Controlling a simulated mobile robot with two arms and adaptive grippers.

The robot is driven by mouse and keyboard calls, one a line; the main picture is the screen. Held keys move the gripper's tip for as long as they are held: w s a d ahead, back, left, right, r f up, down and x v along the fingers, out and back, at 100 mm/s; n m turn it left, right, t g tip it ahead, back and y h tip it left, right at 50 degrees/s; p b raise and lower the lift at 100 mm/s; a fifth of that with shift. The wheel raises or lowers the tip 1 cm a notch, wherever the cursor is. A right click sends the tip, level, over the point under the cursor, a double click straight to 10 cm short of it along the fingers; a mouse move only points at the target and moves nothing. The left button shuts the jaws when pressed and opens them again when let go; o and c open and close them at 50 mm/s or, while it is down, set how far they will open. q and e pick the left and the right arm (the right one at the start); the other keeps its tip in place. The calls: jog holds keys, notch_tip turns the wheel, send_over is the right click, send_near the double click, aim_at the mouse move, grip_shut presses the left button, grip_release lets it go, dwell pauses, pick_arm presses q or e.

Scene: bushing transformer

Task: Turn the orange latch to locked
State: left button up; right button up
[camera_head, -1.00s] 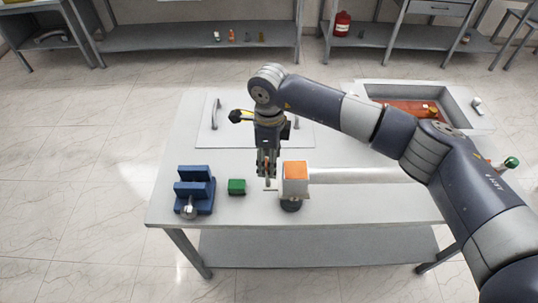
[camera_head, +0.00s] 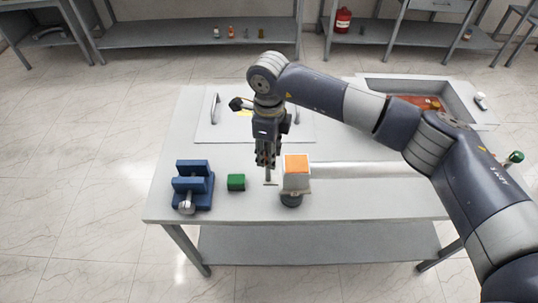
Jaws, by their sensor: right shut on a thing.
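An orange square (camera_head: 297,163) tops a pale block (camera_head: 296,183) that stands on a dark round base (camera_head: 291,200) near the table's front edge. My right gripper (camera_head: 267,166) points down just left of the block. Its fingers are close together around the upper end of a thin metal T-shaped piece (camera_head: 269,175), whose short crossbar shows below the fingertips. I cannot tell whether this piece joins the block. No lock marking is readable. My left gripper is not in view.
A blue vise (camera_head: 194,186) and a green block (camera_head: 236,182) stand left of the gripper on the grey table (camera_head: 370,205). A pale tube (camera_head: 355,169) runs right from the block, under my right arm. A sink-like tray (camera_head: 455,100) lies at the back right.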

jog(key=m+b, duration=0.5)
jog(key=b, duration=0.1)
jog(key=m+b, duration=0.5)
jog(key=b, duration=0.1)
jog(key=shift+a+f+m, duration=0.1)
jog(key=shift+f+m, duration=0.1)
jog(key=shift+m, duration=0.2)
jog(key=m+b, duration=0.2)
jog(key=shift+m, duration=0.3)
jog(key=shift+r+m+b, duration=0.2)
jog(key=shift+m+b, duration=0.9)
jog(key=shift+m, duration=0.3)
jog(key=o, duration=1.1)
jog(key=shift+c, duration=0.2)
jog(key=shift+r, duration=0.1)
notch_tip(320, 180, up, 12)
